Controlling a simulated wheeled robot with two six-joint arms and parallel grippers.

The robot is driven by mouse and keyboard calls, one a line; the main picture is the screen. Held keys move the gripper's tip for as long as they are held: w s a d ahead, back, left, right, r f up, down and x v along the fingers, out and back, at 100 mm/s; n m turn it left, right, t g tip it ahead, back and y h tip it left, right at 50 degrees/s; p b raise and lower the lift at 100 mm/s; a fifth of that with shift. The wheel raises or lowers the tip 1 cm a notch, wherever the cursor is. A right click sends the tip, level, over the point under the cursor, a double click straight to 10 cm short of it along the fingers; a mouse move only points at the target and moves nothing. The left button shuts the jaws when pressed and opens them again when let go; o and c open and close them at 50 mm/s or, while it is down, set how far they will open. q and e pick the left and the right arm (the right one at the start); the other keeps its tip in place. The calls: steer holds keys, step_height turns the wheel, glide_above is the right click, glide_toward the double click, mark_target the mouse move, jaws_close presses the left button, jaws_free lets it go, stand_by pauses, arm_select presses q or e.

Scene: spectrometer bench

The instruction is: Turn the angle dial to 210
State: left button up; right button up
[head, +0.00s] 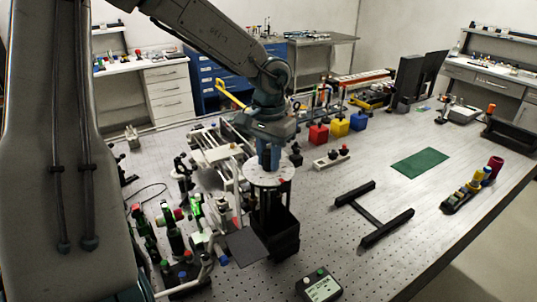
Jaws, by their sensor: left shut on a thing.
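The angle dial (258,174) is a pale round disc with markings around its rim, on top of a black stand (284,232) in the middle of the bench. My left gripper (268,160) comes down on it from above and is shut on the dial's centre, its fingers hiding the part they hold. The dial's numbers are too small to read. A small red mark (281,181) shows near its right edge. My right gripper is not in view.
Optical parts (196,212) crowd the bench left of the dial. Red (318,134), yellow (340,127) and blue (358,122) blocks stand behind. A black H-shaped frame (370,213) and a green mat (420,162) lie to the right. A small control box (319,286) is in front.

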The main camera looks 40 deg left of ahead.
arm_select(q)
steer(key=shift+w+r+m, duration=0.1)
steer(key=shift+r+m, duration=0.05)
steer(key=shift+m, duration=0.35)
stand_by(0.3)
